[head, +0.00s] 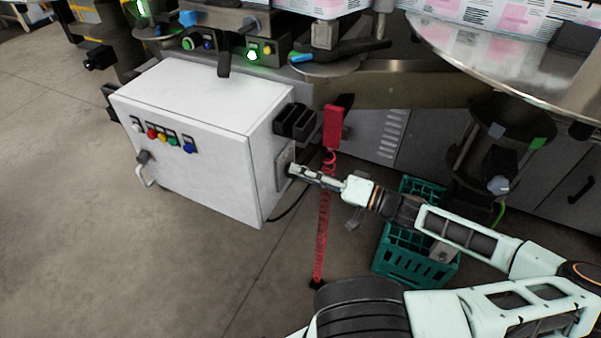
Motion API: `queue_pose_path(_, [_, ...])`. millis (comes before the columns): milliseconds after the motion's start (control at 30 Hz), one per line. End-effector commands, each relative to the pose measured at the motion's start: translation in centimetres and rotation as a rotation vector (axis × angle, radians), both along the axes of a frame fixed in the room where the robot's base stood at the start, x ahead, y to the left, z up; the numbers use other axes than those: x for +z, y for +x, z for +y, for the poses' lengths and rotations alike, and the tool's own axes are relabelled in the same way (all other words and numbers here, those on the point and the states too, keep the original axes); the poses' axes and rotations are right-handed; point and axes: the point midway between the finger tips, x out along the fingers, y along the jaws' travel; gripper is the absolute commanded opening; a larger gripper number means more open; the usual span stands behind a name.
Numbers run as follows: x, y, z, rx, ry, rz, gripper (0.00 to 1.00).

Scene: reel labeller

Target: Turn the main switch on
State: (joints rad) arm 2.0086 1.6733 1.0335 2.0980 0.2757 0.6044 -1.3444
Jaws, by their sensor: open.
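The white control cabinet (190,130) stands at the left of the machine. A grey plate (281,167) is on its right side face; it may carry the main switch, but my gripper hides part of it and I cannot read its position. My gripper (293,170) is open, with its fingertips at or very close to this plate. I cannot tell whether they touch it.
A red holder (334,126) with a coiled red cord (322,230) hangs right of the cabinet. Black bins (294,121) are fixed above the plate. A green crate (388,262) stands on the floor below my arm. The floor left of the cabinet is clear.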

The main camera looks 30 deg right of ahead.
Motion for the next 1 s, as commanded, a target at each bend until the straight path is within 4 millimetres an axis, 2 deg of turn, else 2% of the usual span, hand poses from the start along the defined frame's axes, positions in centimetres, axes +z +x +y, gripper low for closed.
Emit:
queue_pose_path(133, [-0.03, 0.73, 0.61, 0.001, 0.000, 0.000, 0.47])
queue_pose_path(400, [-0.03, 0.83, 0.66, -0.001, -0.001, 0.001, 0.47])
queue_pose_path(800, [-0.04, 0.82, 0.64, -0.001, -0.001, 0.001, 0.05])
queue_pose_path(1000, [0.02, 0.82, 0.64, -0.001, 0.011, 0.009, 0.05])
